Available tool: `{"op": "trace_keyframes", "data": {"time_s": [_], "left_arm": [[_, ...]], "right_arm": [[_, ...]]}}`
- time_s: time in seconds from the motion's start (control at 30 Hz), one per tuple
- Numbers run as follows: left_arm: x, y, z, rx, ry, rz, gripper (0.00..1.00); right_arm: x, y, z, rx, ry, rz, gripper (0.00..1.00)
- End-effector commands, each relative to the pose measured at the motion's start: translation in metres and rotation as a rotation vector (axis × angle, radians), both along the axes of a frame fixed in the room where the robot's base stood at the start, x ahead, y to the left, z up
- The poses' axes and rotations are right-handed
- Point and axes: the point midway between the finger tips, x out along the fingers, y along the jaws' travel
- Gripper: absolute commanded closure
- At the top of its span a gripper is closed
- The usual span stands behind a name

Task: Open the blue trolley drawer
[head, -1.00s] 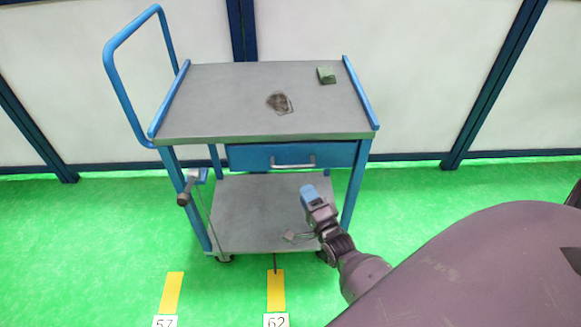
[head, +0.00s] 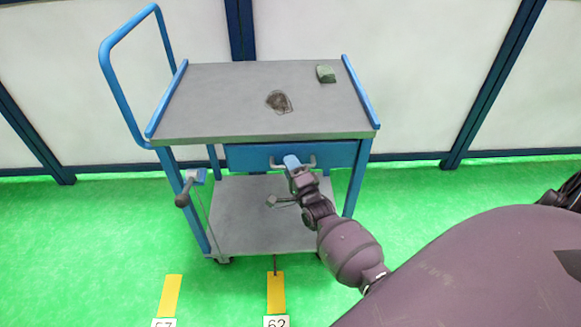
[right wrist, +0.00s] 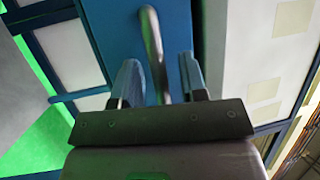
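The blue drawer (head: 245,157) sits shut under the top of the trolley (head: 235,120). Its metal handle (head: 310,163) is partly hidden by my right gripper (head: 293,163) in the head view. In the right wrist view the handle (right wrist: 153,45) runs up between the two blue fingers of my right gripper (right wrist: 160,80). The fingers are apart, one on each side of the handle, with a gap showing. My left gripper is not in view.
A dark flat piece (head: 279,102) and a small green block (head: 326,74) lie on the trolley top. A blue push handle (head: 106,75) rises at the left. The lower shelf (head: 240,220) has a small item (head: 280,201) near my arm. Green floor lies around.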

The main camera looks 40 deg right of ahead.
Motion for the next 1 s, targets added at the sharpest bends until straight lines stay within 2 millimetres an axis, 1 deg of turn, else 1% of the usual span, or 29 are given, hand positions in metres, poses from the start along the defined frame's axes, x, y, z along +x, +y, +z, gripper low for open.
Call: {"op": "trace_keyframes", "data": {"time_s": [0.27, 0.5, 0.53, 0.83, 0.93, 1.0], "left_arm": [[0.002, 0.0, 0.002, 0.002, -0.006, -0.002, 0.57], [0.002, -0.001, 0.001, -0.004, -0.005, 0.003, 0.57], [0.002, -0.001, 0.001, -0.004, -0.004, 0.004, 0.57], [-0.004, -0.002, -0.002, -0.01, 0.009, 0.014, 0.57], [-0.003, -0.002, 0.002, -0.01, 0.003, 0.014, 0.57], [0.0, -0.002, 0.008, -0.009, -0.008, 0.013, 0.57]], "right_arm": [[0.001, 0.0, 0.0, 0.0, 0.0, 0.0, 0.61], [0.001, 0.0, 0.0, 0.0, 0.0, 0.0, 0.98], [0.001, 0.0, 0.0, 0.0, 0.0, 0.0, 1.0], [-0.001, 0.001, 0.001, 0.0, 0.0, 0.0, 1.0], [-0.007, 0.005, 0.002, 0.002, -0.001, -0.001, 1.0], [-0.015, 0.01, 0.003, 0.002, -0.002, 0.0, 1.0]]}}
